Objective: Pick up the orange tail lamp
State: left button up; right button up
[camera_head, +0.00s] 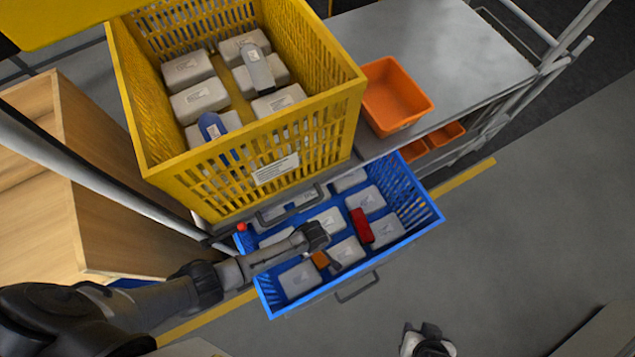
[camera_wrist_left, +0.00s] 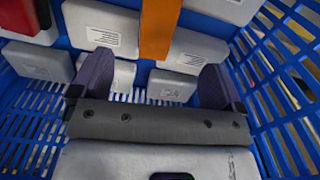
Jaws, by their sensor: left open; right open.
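The orange tail lamp (camera_head: 320,260) lies among grey boxes in the blue crate (camera_head: 408,234), partly hidden by my left arm. In the left wrist view the lamp (camera_wrist_left: 159,28) is an upright orange strip at the top centre, cut off by the frame edge. My left gripper (camera_wrist_left: 156,82) is open, with its two fingers apart and the lamp beyond the gap between them, not gripped. In the head view the left gripper is over the blue crate, close to the lamp. My right gripper (camera_head: 428,342) is open at the bottom edge, away from the crate, and partly cut off.
A red lamp (camera_head: 361,226) lies in the blue crate. A yellow crate (camera_head: 230,160) of grey boxes stands above and behind it. An orange bin (camera_head: 395,97) sits on the metal shelf (camera_head: 445,50). Wooden boxes (camera_head: 130,190) stand left. Floor at right is clear.

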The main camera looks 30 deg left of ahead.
aim_at(320, 262)
pick_arm(q)
notch_tip(320, 262, down, 8)
jog(key=b, duration=0.3)
jog(key=shift+r, duration=0.25)
jog(key=shift+f+b, duration=1.7)
jog(key=shift+f, duration=0.95)
jog(key=shift+c, duration=0.2)
jog(key=c, duration=1.1)
jog(key=shift+d+r, duration=0.1)
jog(key=shift+r, duration=0.1)
